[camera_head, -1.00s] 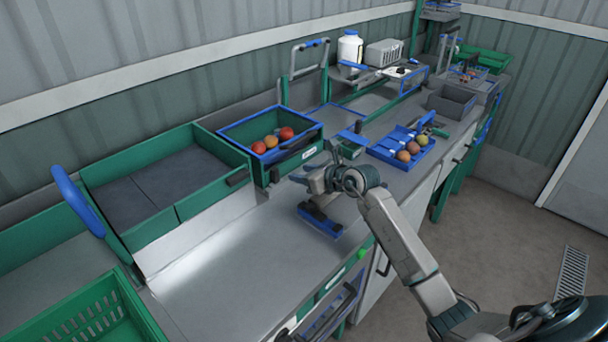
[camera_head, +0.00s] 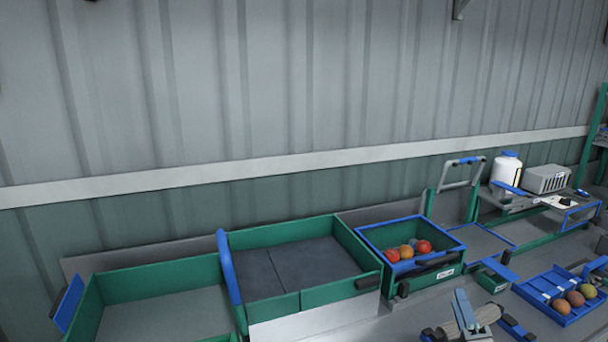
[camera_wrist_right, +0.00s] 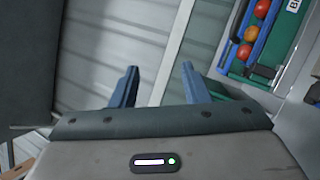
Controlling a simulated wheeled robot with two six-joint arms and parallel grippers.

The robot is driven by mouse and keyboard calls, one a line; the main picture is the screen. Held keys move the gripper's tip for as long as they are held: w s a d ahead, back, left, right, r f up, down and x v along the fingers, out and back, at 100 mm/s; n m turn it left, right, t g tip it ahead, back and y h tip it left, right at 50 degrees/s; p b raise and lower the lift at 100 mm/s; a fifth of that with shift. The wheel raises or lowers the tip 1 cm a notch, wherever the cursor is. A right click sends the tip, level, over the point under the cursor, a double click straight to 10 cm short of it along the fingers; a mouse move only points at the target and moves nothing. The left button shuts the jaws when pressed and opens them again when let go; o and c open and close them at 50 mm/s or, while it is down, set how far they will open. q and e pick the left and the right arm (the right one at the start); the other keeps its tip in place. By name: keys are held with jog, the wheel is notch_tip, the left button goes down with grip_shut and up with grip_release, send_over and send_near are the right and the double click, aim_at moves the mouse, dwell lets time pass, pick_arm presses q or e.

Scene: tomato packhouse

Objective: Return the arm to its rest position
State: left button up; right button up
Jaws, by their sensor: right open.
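My right gripper (camera_head: 463,308) shows at the bottom edge of the head view, right of centre, over the bench. Most of its arm is cut off below the frame. In the right wrist view its two blue fingers (camera_wrist_right: 158,72) stand well apart with nothing between them. A blue-rimmed green bin (camera_head: 378,232) with red and orange tomatoes (camera_head: 406,251) stands behind the gripper. Several tomatoes (camera_wrist_right: 255,30) also show at the upper right of the right wrist view, clear of the fingers. My left gripper is not in view.
A green-walled tray (camera_head: 245,237) with a dark floor stands left of the bin. A blue tray (camera_head: 537,290) holding several tomatoes (camera_head: 574,299) lies to the right. A white bottle (camera_head: 506,168) and a grey box (camera_head: 547,179) stand behind. The wall rises close behind the bench.

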jog(key=s+d+f+m+g+h, duration=0.5)
jog(key=s+f+m+g+h, duration=0.2)
jog(key=s+f+m+g, duration=0.7)
jog(key=s+a+f+m+g+y, duration=0.3)
jog(key=s+a+f, duration=0.2)
jog(key=s, duration=0.3)
jog(key=s+a+f+m+g+y, duration=0.25)
jog(key=s+a+f, duration=0.3)
jog(key=s, duration=0.35)
jog(key=d+f, duration=0.2)
jog(key=f, duration=1.2)
jog(key=d+f, duration=0.2)
jog(key=f, duration=1.3)
jog(key=s+f+m+g, duration=0.1)
jog(key=s+f+g, duration=0.1)
jog(key=s+f, duration=1.6)
jog(key=shift+s+d+f+y, duration=0.3)
jog(key=shift+d+f+y, duration=0.1)
jog(key=shift+f, duration=0.4)
